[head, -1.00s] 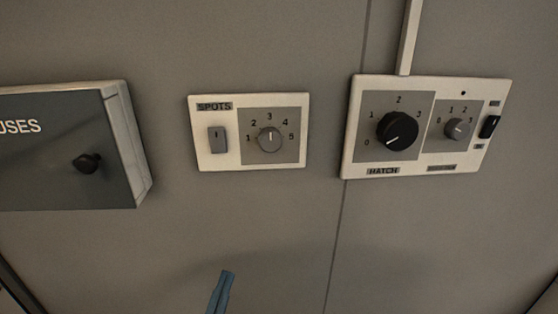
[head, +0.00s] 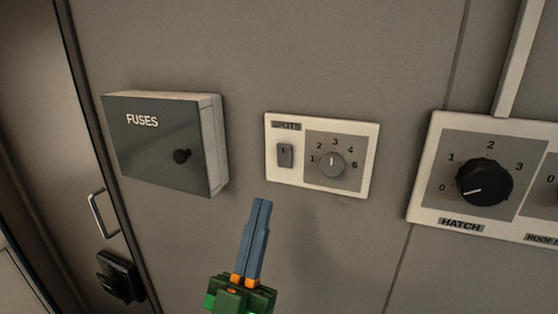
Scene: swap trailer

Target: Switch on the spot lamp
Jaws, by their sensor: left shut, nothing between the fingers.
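The spots panel (head: 319,195) is a cream plate on the grey wall, in the middle of the head view. My right gripper is out of view. No lamp shows.
A fuse box (head: 150,150) with a black knob juts from the wall at left. The hatch panel (head: 430,190) with a large black knob is at right, a conduit (head: 519,60) above it. A handle (head: 103,213) and a black fitting (head: 120,277) are at lower left.

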